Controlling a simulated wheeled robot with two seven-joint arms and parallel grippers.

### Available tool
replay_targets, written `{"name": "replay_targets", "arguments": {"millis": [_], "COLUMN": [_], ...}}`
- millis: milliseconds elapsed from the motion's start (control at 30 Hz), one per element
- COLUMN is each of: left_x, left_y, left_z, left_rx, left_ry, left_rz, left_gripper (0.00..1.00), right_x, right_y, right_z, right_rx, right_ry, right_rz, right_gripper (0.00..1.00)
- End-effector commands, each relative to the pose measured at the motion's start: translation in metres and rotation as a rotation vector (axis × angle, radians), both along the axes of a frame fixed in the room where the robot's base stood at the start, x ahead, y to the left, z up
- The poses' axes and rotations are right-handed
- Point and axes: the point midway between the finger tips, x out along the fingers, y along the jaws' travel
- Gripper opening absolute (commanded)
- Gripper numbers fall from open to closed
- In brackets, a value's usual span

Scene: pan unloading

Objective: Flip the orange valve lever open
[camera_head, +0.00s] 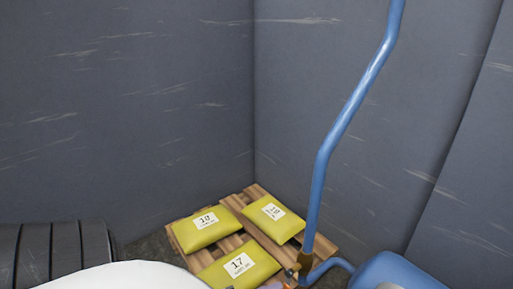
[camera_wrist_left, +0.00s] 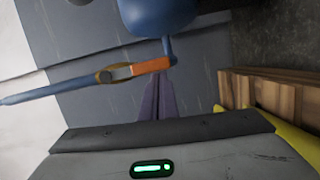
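The orange valve lever (camera_wrist_left: 151,66) is in the left wrist view, reaching right from the brass valve body (camera_wrist_left: 108,75), roughly in line with the blue pipe (camera_wrist_left: 45,91). In the head view the brass valve (camera_head: 304,262) sits at the foot of the tall blue pipe (camera_head: 337,135); only a trace of orange shows at the bottom edge. My left gripper's dark fingers (camera_wrist_left: 156,88) lie close together in the wrist view, tips just below the lever's end. I cannot tell whether they touch it. My right gripper is not in view.
A blue tank (camera_head: 393,271) stands at the lower right, joined to the pipe. A wooden pallet (camera_head: 257,192) with yellow numbered bags (camera_head: 240,266) sits in the corner. Grey walls close off the back. A dark ribbed object (camera_head: 50,250) is at the lower left.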

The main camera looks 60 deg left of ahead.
Motion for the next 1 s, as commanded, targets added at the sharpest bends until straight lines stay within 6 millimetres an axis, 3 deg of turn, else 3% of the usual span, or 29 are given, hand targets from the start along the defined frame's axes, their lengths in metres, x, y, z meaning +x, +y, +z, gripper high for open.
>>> {"name": "replay_targets", "arguments": {"millis": [167, 367, 400, 467, 700, 1000], "left_x": [0.000, 0.003, -0.008, -0.024, -0.073, -0.095], "left_y": [0.001, 0.037, 0.038, 0.040, 0.051, 0.056], "left_z": [-0.002, -0.004, -0.001, 0.001, 0.000, 0.000], "left_rx": [-0.001, 0.005, 0.001, 0.000, 0.001, 0.000], "left_ry": [0.001, 0.000, 0.006, 0.007, 0.005, 0.000], "left_rz": [-0.011, -0.014, -0.014, -0.012, -0.011, -0.010], "left_gripper": [0.00, 0.00, 0.00, 0.00, 0.00, 0.00], "right_x": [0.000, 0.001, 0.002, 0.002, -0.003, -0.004], "right_y": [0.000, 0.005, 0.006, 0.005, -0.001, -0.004], "right_z": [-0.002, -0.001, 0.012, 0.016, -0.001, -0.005], "right_rx": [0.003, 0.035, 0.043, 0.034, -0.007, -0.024], "right_ry": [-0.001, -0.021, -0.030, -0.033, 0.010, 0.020], "right_rz": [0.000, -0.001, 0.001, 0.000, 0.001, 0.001], "right_gripper": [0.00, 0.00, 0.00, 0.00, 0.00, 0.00]}}
